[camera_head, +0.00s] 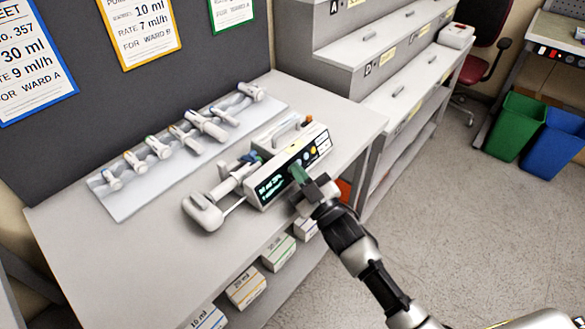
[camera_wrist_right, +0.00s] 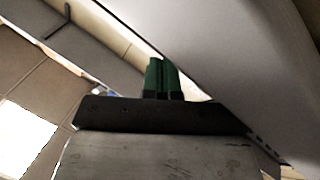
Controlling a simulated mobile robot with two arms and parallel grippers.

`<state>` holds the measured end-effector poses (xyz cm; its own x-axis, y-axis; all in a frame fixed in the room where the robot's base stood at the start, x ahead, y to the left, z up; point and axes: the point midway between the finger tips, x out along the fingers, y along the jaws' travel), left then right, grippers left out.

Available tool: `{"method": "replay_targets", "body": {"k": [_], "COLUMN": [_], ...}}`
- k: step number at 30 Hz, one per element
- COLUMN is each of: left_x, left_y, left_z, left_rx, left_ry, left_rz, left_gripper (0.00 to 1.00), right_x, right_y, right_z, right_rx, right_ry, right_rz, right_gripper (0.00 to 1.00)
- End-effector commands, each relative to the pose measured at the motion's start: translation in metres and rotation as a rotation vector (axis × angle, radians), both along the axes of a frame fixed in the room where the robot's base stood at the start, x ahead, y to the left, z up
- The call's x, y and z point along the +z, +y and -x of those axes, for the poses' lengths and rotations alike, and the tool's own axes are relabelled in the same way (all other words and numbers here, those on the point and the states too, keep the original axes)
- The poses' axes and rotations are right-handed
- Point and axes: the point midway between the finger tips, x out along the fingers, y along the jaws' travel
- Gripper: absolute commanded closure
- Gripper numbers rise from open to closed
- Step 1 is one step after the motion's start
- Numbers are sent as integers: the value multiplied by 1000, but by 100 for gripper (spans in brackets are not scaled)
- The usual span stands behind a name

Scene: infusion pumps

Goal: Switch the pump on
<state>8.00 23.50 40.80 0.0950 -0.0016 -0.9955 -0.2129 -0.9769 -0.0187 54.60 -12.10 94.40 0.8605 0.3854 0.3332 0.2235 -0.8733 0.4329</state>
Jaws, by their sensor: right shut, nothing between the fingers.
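The infusion pump (camera_head: 267,188) stands on the grey worktop, its front facing my right arm. Its dark screen is lit with green text. A panel with small coloured buttons (camera_head: 312,150) sits at the right of its front. A syringe (camera_head: 236,180) lies along the pump's left part. My right gripper (camera_head: 299,174) has green fingertips, shut and empty, close to the front face between screen and buttons; whether they touch it I cannot tell. The green fingers also show in the right wrist view (camera_wrist_right: 162,78), beside a large pale surface. My left gripper is not in view.
A pale rack (camera_head: 120,206) with several syringes lies behind the pump. Boxes (camera_head: 246,287) stand on the shelf below. Signs hang on the grey wall panel. Drawer units (camera_head: 385,60) stand at the right, with green (camera_head: 514,125) and blue bins (camera_head: 556,137) beyond.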

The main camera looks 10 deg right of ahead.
Motion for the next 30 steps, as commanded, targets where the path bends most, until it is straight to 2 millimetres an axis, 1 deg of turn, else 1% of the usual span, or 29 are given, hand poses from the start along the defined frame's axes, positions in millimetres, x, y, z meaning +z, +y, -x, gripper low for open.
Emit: {"method": "replay_targets", "body": {"k": [1,7,17,30], "left_x": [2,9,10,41], "left_y": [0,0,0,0], "left_z": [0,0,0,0], "left_rx": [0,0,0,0], "left_ry": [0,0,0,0], "left_rz": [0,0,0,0], "left_gripper": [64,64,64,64], "right_x": [-5,-3,1,21], "right_y": [1,-5,-7,-30], "right_z": [3,10,11,40], "right_rx": [2,2,1,0], "right_ry": [15,16,8,7], "right_rz": [5,4,3,2], "right_gripper": [100,100,100,100]}}
